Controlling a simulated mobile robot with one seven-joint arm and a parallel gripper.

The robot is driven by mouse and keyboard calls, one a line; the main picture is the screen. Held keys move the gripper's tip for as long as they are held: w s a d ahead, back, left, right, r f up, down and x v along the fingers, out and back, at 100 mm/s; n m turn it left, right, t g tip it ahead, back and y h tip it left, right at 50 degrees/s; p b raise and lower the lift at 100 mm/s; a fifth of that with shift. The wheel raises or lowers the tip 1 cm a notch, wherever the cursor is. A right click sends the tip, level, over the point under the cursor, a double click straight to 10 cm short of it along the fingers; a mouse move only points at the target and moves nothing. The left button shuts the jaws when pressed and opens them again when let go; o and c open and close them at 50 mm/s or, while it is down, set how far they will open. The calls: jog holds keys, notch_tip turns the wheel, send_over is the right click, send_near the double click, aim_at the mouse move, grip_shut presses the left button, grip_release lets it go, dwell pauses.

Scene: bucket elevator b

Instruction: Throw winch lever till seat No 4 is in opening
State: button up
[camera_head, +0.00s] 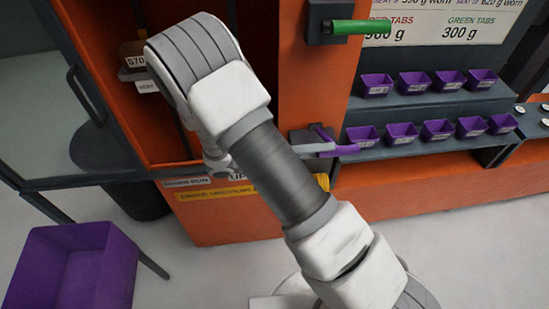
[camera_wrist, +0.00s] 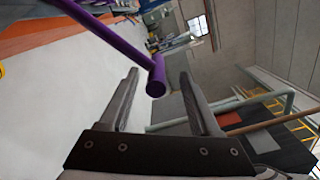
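A purple lever (camera_head: 348,149) sticks out from a dark mount on the orange post. In the wrist view, its bar (camera_wrist: 115,38) comes from the upper left and ends in a round tip between my gripper's fingers (camera_wrist: 159,76). The fingers are open, with gaps to the tip; I see no grip on it. In the head view, my gripper (camera_head: 318,147) is beside the lever, partly behind my arm. A seat with a "570" tag (camera_head: 136,61) shows in the opening (camera_head: 110,22) at the left; its number is too small to read.
A green-handled lever (camera_head: 360,27) sits higher on the post. Purple bins (camera_head: 376,85) stand in two rows on grey shelves at the right. A large purple tub (camera_head: 75,265) is at the lower left, near the open glazed door (camera_head: 45,110). Pale floor is clear in front.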

jog(key=a+b, duration=0.2)
jog(key=a, duration=0.9)
jog(key=shift+s+a, duration=0.3)
jog(key=shift+s, duration=0.15)
jog(key=shift+f, duration=0.1)
jog(key=s+d+r+m+t+y, duration=0.1)
jog(key=s+d+r+m+y, duration=0.2)
jog(key=m+y, duration=0.3)
jog(key=s+d+r+m+t+y+b, duration=0.1)
jog(key=s+d+r+m+y, duration=0.3)
jog(key=m, duration=1)
jog(key=s+d+r+m+t+y+b, duration=0.1)
jog(key=s+d+r+m+t+y, duration=0.2)
jog(key=m, duration=0.8)
notch_tip(320, 180, up, 4)
jog(key=s+y, duration=0.2)
jog(key=y, duration=0.3)
jog(key=shift+s+d+r, duration=0.25)
jog(key=shift+s+d, duration=0.05)
jog(key=shift+s, duration=0.05)
jog(key=shift+s, duration=0.1)
